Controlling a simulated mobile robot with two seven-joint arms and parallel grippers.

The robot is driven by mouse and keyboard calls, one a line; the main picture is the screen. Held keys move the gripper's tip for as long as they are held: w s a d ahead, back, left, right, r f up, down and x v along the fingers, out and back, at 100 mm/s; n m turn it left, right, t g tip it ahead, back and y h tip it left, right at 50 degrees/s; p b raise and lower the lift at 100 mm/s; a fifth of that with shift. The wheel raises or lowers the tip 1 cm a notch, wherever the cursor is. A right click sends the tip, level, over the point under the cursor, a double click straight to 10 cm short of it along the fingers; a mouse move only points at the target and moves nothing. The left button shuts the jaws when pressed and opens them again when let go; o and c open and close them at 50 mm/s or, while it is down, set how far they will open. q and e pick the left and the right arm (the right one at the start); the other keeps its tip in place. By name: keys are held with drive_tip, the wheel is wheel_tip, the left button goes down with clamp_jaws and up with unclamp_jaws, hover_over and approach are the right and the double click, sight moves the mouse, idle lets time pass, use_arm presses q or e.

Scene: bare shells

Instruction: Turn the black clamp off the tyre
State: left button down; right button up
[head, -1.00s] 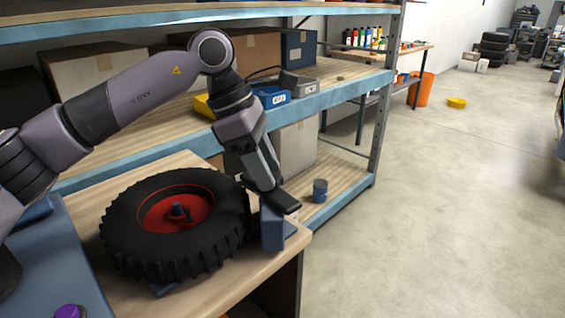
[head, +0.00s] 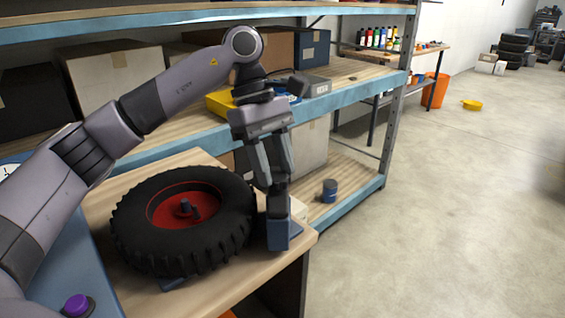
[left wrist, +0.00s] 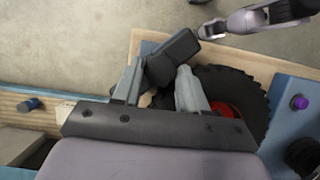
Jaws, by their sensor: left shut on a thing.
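The black-tyred wheel with a red hub (head: 184,222) lies flat on the wooden bench; part of it shows in the left wrist view (left wrist: 240,95). A blue block (head: 279,236) stands at its right side, near the bench edge. My left gripper (head: 276,184) points down above this block, shut on the black clamp (head: 278,203). In the left wrist view the clamp (left wrist: 175,56) sits between the fingers of my left gripper (left wrist: 158,82), its free end pointing up and right, beside the tyre. My right gripper (left wrist: 212,28) shows there; its fingers are unclear.
A blue shelf rack (head: 340,103) with boxes and a yellow item stands behind the bench. A blue can (head: 329,190) sits on its lower shelf. A purple button (head: 77,305) is at the bench's near left.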

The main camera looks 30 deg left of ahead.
use_arm(q)
drive_tip(key=shift+r, duration=0.15)
drive_tip(key=c, duration=0.6)
unclamp_jaws()
drive_tip(key=v, duration=0.7)
